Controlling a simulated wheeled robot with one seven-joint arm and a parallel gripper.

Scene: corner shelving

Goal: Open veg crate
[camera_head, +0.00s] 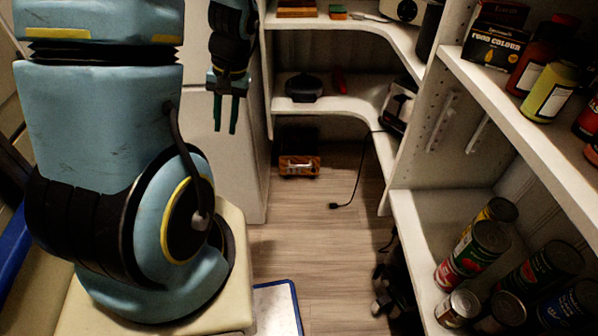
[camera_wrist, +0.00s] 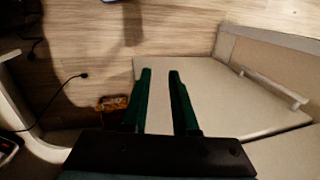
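My gripper (camera_head: 226,128) hangs pointing down in front of a pale cabinet face (camera_head: 238,165) in the head view. In the wrist view, my gripper's two green fingers (camera_wrist: 160,72) are apart with nothing between them. The pale cabinet also shows in the wrist view (camera_wrist: 215,100), partly behind the fingers. A small orange-brown box (camera_head: 299,166) sits on the floor under the corner shelves, apart from my gripper. It also shows in the wrist view (camera_wrist: 112,103), left of the fingers. I cannot tell for sure which thing is the veg crate.
A light bar (camera_wrist: 277,90) runs along the pale surface at right. A black cable (camera_head: 352,180) lies on the wooden floor (camera_head: 310,225). Right shelves hold cans (camera_head: 472,248) and bottles (camera_head: 550,92). A dark round appliance (camera_head: 303,88) sits on the corner shelf. The middle floor is mostly clear.

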